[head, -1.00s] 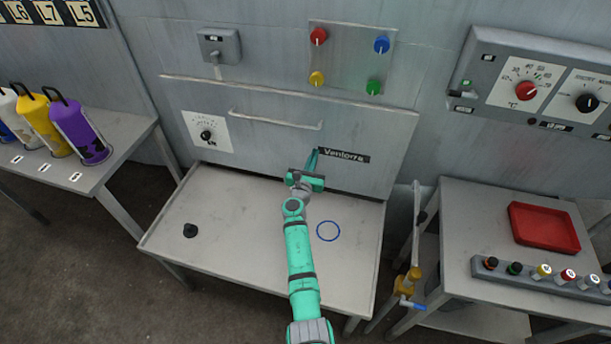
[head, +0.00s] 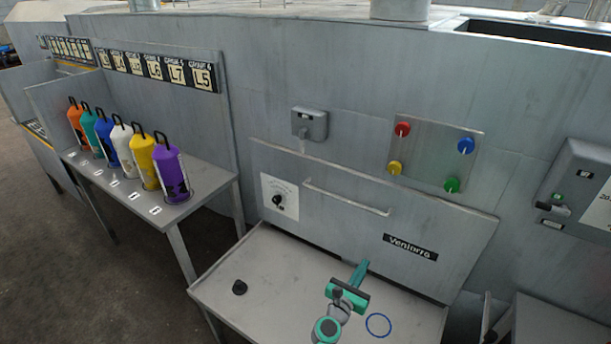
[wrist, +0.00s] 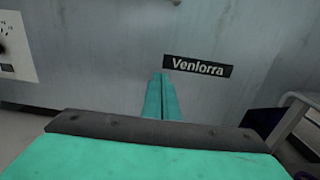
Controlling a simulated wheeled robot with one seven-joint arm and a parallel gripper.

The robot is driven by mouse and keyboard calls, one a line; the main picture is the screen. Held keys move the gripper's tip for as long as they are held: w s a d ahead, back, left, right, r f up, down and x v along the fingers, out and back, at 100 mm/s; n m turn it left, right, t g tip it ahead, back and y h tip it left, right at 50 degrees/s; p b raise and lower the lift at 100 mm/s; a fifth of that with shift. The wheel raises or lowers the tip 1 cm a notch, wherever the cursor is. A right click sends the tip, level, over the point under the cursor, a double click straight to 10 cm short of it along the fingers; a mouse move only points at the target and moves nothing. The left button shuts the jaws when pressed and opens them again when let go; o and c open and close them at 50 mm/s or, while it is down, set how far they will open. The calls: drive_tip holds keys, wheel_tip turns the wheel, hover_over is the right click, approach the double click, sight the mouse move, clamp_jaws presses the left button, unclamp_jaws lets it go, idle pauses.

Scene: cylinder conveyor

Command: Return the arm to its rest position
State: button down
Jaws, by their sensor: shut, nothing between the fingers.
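My gripper (head: 359,272) is teal and shows at the lower middle of the head view, above the grey table (head: 275,275) in front of the panel labelled Venlorra. Its two fingers lie together, shut and empty. In the wrist view the fingers (wrist: 162,97) are side by side, pointing at the panel just below and left of the Venlorra label (wrist: 198,66). My arm shows only in part at the bottom of the head view.
The table holds a black knob-like piece (head: 239,287) and a blue ring mark (head: 378,325). A handle (head: 347,198) juts from the panel. Several coloured cylinders, such as the purple one (head: 171,175), stand on a left shelf. Coloured knobs (head: 402,129) sit above.

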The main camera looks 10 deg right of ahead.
drive_tip(key=s+a+f+m+t+y, duration=0.1)
drive_tip(key=s+a+f+m+y, duration=0.4)
drive_tip(key=s+a, duration=0.7)
drive_tip(key=s+a+f+m+y, duration=0.3)
drive_tip(key=s+a+f+m, duration=0.4)
drive_tip(key=s+a, duration=0.5)
drive_tip(key=s+a+r+m+y, duration=0.2)
drive_tip(key=s+a+r+m, duration=0.15)
drive_tip(key=s, duration=0.35)
drive_tip(key=s+a+r+m+y, duration=0.1)
drive_tip(key=s+a+r+m, duration=0.2)
drive_tip(key=s, duration=0.5)
drive_tip(key=s+r+m+t+y, duration=0.1)
drive_tip(key=s+r+m, duration=0.8)
drive_tip(key=r, duration=0.2)
drive_tip(key=shift+s+a+r, duration=0.15)
drive_tip(key=shift+a+r, duration=0.05)
drive_tip(key=shift+r, duration=0.2)
